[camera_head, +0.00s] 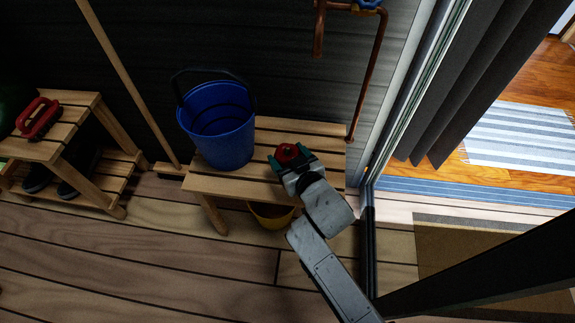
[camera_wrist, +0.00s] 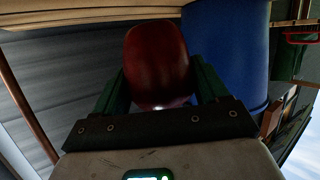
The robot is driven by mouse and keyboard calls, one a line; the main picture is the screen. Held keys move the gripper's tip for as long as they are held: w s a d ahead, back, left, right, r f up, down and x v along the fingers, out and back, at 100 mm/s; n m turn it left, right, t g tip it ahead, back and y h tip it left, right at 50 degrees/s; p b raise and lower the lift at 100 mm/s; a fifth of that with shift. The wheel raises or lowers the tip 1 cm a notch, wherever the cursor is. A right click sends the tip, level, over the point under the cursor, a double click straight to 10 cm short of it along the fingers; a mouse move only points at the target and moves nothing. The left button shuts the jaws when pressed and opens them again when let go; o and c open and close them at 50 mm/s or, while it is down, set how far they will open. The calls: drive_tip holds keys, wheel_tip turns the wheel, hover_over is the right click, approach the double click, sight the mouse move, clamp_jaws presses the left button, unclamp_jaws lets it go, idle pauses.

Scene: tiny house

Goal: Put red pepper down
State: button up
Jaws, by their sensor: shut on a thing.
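The red pepper (camera_head: 287,152) is held between the green fingers of my gripper (camera_head: 289,163), over the right part of the slatted wooden bench (camera_head: 262,188). In the wrist view the red pepper (camera_wrist: 158,62) fills the space between the two fingers, and my gripper (camera_wrist: 158,88) is shut on it. I cannot tell whether the pepper touches the bench slats. The arm hides part of the bench's right front.
A blue bucket (camera_head: 222,135) stands on the bench left of my gripper. A yellow bowl (camera_head: 271,214) is under the bench. A copper pipe (camera_head: 368,75) runs down the wall at right. A smaller wooden stand (camera_head: 78,150) is at left. Bare slats lie between bucket and gripper.

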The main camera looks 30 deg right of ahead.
sight(288, 164)
drive_tip(key=shift+w+f+b, duration=0.15)
drive_tip(key=shift+f+b, duration=0.3)
drive_tip(key=shift+f, duration=0.45)
drive_tip(key=shift+w+f+b, duration=0.15)
drive_tip(key=shift+f+b, duration=0.3)
drive_tip(key=shift+f, duration=0.4)
drive_tip(key=shift+f, duration=0.1)
drive_tip(key=shift+f, duration=0.15)
drive_tip(key=o, duration=1.1)
drive_tip(key=shift+o, duration=0.2)
